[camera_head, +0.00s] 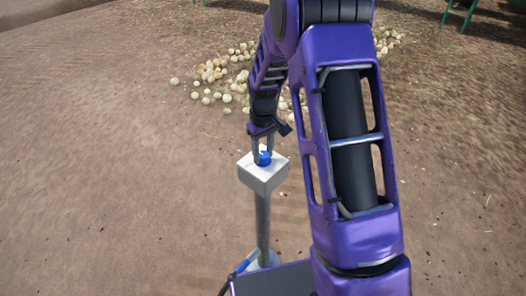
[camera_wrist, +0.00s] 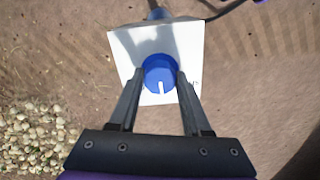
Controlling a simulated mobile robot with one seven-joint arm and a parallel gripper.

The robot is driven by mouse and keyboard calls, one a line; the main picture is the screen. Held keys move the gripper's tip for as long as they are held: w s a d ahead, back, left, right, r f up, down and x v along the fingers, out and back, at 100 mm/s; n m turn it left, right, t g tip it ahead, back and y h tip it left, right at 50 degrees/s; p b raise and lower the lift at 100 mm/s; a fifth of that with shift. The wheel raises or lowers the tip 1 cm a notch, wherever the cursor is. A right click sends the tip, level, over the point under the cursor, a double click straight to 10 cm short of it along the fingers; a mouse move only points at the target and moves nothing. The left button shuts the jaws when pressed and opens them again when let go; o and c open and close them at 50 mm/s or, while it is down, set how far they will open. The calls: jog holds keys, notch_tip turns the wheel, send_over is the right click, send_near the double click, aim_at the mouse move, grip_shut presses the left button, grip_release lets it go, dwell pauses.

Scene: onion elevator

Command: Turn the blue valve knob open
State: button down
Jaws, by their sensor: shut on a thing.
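The blue valve knob (camera_head: 264,158) sits on top of a white box (camera_head: 262,177) that stands on a grey post. In the wrist view the round blue knob (camera_wrist: 160,72) has a white mark (camera_wrist: 161,88) on its face, which points toward my gripper's base. The white box (camera_wrist: 125,45) lies behind it. My gripper (camera_wrist: 160,78) has one finger on each side of the knob, shut on it. In the head view my gripper (camera_head: 262,148) comes down on the knob from above.
A pile of onions (camera_head: 225,75) lies on the dirt behind the post. It also shows at the left of the wrist view (camera_wrist: 32,138). Green metal legs (camera_head: 458,14) stand at the top right. A dark hose (camera_head: 230,277) is near the post's base. Bare ground is open at the left.

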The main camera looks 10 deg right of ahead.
aim_at(263, 154)
jog(key=m+p, duration=0.1)
jog(key=m, duration=0.5)
jog(key=m+p, duration=0.1)
jog(key=m, duration=0.5)
jog(key=shift+m, duration=0.3)
dwell(0.4)
jog(key=shift+c, duration=1.8)
grip_release()
notch_tip(263, 154, up, 17)
jog(key=p, duration=0.2)
jog(key=shift+r, duration=0.2)
